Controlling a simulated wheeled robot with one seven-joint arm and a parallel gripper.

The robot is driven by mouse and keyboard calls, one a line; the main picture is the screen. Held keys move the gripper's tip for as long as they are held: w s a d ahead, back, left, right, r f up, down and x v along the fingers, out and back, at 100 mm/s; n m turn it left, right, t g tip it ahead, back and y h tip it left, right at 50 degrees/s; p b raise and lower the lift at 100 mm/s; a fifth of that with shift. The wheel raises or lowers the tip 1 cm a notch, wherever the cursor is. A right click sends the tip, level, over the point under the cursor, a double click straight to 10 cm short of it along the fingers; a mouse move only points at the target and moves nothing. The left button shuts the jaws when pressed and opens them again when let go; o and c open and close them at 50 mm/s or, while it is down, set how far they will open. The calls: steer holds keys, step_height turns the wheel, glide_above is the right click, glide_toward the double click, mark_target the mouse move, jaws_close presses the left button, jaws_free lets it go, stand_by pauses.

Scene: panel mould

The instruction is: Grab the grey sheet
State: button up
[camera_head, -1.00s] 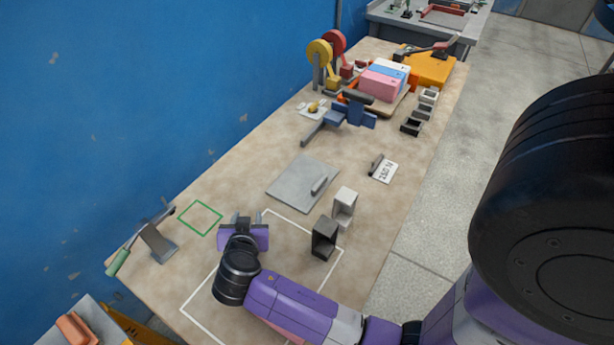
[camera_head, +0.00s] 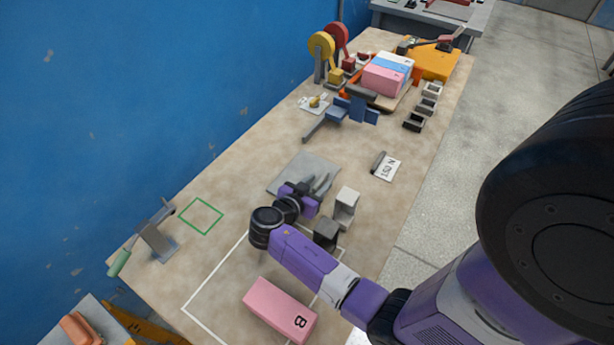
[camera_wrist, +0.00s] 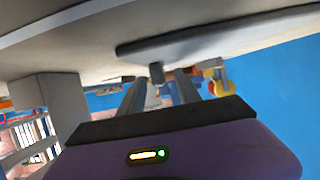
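The grey sheet (camera_head: 296,167) lies flat on the bench in the head view. The raised bar on its right side is partly covered by my gripper (camera_head: 318,183). My gripper is low over the sheet's near right part. In the wrist view its two fingers (camera_wrist: 160,92) stand apart, with a small grey post seen between them. I cannot tell whether the fingers touch the bar.
A light grey bracket (camera_head: 346,205) and a dark bracket (camera_head: 326,233) stand close right of my gripper. A pink block marked B (camera_head: 281,310) lies by the white outline. A blue clamp (camera_head: 345,112) stands beyond the sheet. The green outline (camera_head: 201,216) is empty.

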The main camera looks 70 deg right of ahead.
steer(key=shift+s+d+f, duration=0.1)
steer(key=shift+d+f, duration=0.1)
steer(key=shift+d, duration=0.15)
jaws_close()
steer(key=shift+r, duration=0.1)
